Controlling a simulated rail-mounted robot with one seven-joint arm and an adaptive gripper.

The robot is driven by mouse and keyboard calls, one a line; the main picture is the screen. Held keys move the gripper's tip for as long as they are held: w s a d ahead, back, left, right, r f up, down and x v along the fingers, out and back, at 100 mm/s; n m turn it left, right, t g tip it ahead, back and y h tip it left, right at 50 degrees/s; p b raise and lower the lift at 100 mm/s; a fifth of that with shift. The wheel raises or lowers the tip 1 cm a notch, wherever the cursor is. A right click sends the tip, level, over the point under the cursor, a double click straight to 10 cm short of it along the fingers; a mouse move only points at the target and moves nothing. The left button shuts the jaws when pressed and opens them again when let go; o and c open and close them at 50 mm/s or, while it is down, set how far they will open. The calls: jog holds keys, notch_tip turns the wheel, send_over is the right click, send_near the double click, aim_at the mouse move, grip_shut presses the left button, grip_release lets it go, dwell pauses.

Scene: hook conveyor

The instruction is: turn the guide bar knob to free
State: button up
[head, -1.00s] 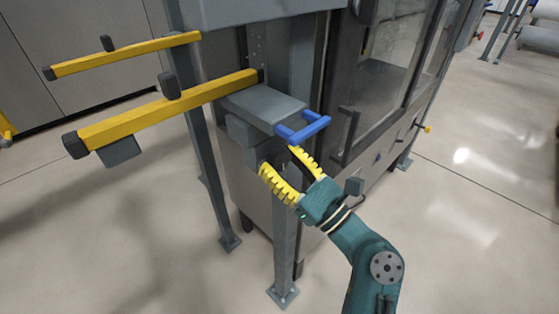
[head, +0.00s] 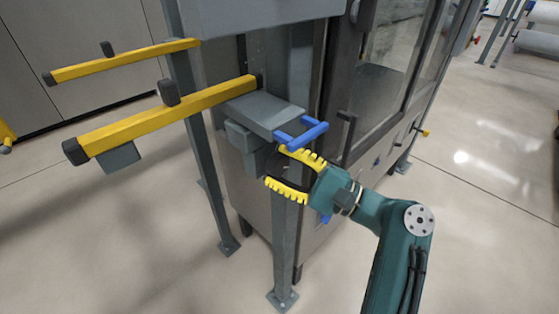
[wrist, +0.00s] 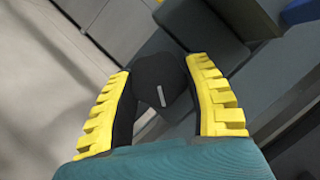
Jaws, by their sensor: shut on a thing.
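The guide bar knob (wrist: 158,80) is black and rounded, with a short white mark on its face. In the wrist view it sits between the two yellow toothed fingers of my gripper (wrist: 160,72), which are shut on it. The white mark is slightly tilted in that view. In the head view my gripper (head: 272,170) is at the grey block below the blue handle, and its fingers largely hide the knob. Two yellow guide bars (head: 170,115) with black end caps reach out to the left of the machine.
The blue handle (head: 302,132) is just above my upper finger. A grey housing (head: 262,112) and a steel post (head: 286,240) stand close by. The glazed machine door (head: 385,95) is to the right. The floor is open at the front right.

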jog(key=n+p, duration=0.1)
jog(key=n, duration=0.1)
jog(key=n+g+h+p, duration=0.1)
jog(key=n, duration=0.1)
jog(key=n+g+p, duration=0.1)
jog(key=n, duration=0.1)
jog(key=shift+r+n+h, duration=0.25)
jog(key=shift+n+h, duration=0.05)
jog(key=shift+h, duration=0.1)
jog(key=n+h+p, duration=0.2)
jog(key=n+p, duration=0.1)
jog(key=n, duration=0.2)
jog(key=n+h, duration=0.1)
jog(key=n, duration=0.1)
jog(key=n+h+p, duration=0.1)
jog(key=n, duration=0.1)
jog(key=shift+a+t+h+p, duration=0.1)
jog(key=shift+t+h+p, duration=0.2)
jog(key=shift+t, duration=0.1)
jog(key=n+h, duration=0.1)
jog(key=n, duration=0.1)
jog(key=n+t+h, duration=0.1)
jog(key=n, duration=0.1)
jog(key=shift+s+t, duration=0.1)
jog(key=shift+t, duration=0.2)
jog(key=shift+n+h+b, duration=0.3)
jog(key=shift+n, duration=0.1)
jog(key=o, duration=1.2)
